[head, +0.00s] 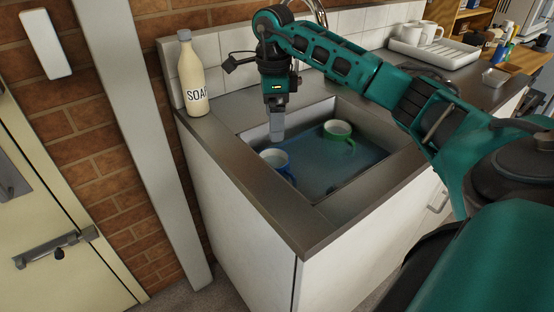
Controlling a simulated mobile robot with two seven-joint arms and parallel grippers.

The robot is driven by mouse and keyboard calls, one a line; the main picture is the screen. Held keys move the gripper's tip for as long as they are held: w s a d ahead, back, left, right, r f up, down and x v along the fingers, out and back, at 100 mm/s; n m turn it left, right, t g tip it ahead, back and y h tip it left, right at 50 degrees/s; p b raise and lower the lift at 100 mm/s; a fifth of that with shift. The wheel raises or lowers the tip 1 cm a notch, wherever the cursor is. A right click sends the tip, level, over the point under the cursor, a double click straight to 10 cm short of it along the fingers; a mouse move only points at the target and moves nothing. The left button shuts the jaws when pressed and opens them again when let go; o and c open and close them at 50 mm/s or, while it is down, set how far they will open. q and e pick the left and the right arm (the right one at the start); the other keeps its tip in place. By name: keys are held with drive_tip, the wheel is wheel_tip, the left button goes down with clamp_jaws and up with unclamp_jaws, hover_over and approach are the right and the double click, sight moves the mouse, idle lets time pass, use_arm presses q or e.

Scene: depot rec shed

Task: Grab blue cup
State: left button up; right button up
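The blue cup (280,171) stands in the near left part of the sink, white inside with its handle toward the near right. A green cup (338,138) stands farther back right in the sink, also white inside. My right gripper (277,136) points down into the sink, its tips just above the far rim of the blue cup as seen here. Its fingers show as one grey block from this side, so I cannot tell whether they are apart. Nothing shows between them. My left gripper is out of view.
The sink (333,196) has a metal rim and bluish water or floor. A soap bottle (192,80) stands on the counter at the back left corner. A white drying rack (434,50) with white mugs (421,33) stands right. A tap rises behind my arm.

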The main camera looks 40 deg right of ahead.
sight(275, 161)
drive_tip(key=f, duration=0.4)
drive_tip(key=f+b, duration=0.1)
drive_tip(key=f, duration=0.7)
drive_tip(key=shift+s+a+f, duration=0.25)
drive_tip(key=shift+s, duration=0.1)
drive_tip(key=c, duration=1.1)
